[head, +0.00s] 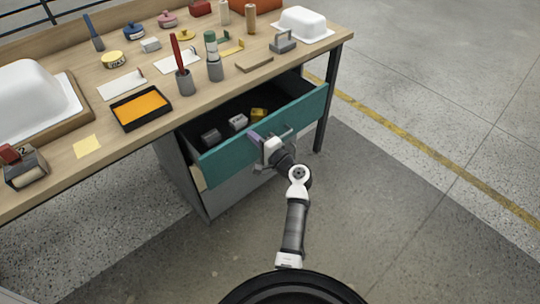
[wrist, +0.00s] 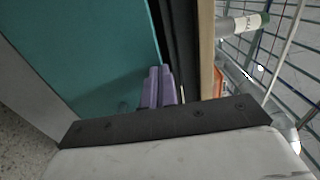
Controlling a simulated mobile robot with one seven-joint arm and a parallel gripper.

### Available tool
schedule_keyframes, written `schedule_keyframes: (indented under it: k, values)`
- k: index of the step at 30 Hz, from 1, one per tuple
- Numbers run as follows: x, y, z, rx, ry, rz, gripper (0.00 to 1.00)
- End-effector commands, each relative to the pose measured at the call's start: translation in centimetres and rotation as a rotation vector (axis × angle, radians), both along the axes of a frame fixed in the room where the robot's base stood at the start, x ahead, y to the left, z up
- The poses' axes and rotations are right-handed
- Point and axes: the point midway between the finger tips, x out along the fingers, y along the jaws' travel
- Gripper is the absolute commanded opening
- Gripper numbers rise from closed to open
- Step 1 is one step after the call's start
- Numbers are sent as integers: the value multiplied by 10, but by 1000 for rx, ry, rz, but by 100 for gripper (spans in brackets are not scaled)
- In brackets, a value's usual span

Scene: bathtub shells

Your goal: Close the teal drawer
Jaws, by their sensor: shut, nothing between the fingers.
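The teal drawer (head: 224,160) under the workbench stands pulled out, with its inside and several small items showing. My gripper (head: 254,137) is at the drawer's front panel, near the middle and beside the metal handle (head: 287,130). Its purple fingers are shut with nothing between them. In the wrist view the fingers (wrist: 159,84) lie over the top edge of the teal panel (wrist: 95,60); I cannot tell whether they touch it. My gripper and wrist hide part of the front and handle.
A dark block (head: 211,136), a white block (head: 238,122) and a yellow block (head: 259,114) lie in the drawer. The wooden benchtop (head: 205,105) above holds tools, cups, an orange-filled tray (head: 141,107) and white tub shells. The floor right of the bench is clear.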

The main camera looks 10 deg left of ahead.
Motion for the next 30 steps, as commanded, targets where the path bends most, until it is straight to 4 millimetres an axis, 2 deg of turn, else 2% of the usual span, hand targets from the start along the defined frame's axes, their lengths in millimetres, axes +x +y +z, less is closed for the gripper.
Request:
schedule_keyframes:
  k: [1, 6, 15, 21, 30]
  values:
    - [9, 13, -4, 1, -3, 4, 0]
    - [35, 50, -4, 0, -4, 3, 0]
    - [69, 96, -3, -1, -1, 2, 0]
    - [80, 110, -1, 1, 1, 1, 0]
    - [85, 116, 1, 2, -1, -2, 0]
